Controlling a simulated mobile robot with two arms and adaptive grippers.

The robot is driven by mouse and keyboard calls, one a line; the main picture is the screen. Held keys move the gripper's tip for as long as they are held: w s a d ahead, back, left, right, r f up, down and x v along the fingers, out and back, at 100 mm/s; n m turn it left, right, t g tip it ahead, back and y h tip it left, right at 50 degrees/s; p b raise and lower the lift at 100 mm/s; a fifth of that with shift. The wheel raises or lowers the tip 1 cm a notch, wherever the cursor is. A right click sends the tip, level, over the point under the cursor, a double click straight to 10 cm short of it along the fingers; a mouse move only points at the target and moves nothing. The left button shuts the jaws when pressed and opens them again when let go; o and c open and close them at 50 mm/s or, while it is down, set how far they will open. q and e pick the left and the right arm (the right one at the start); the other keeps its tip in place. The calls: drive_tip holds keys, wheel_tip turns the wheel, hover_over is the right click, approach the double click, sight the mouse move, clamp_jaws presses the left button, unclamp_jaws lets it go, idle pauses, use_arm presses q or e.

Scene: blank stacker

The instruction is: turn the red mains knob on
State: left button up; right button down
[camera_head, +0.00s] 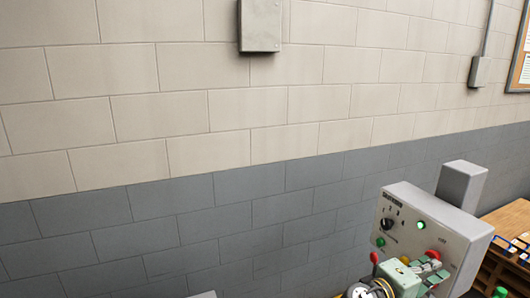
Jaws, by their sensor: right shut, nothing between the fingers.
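A pale grey control panel (403,205) stands at the lower right, seen at a slant. A red knob (433,254) is on its lower right part, partly hidden by my gripper. I cannot tell which way the knob is turned. My right gripper (436,268) is in front of the panel, its fingers shut and empty, close to the red knob. I cannot tell whether they touch. My left gripper is not in view.
The panel also has a black selector knob (387,224), a lit green lamp (421,225) and a green button (381,242). A wooden shelf unit (512,222) is at the right edge. A block wall (200,200) fills the back.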

drive_tip(key=shift+s+d+f, duration=0.25)
drive_tip(key=shift+d, duration=0.05)
drive_tip(key=v, duration=0.5)
drive_tip(key=shift+s+a, duration=0.15)
drive_tip(key=shift+a, duration=0.25)
drive_tip(key=shift+d, duration=0.1)
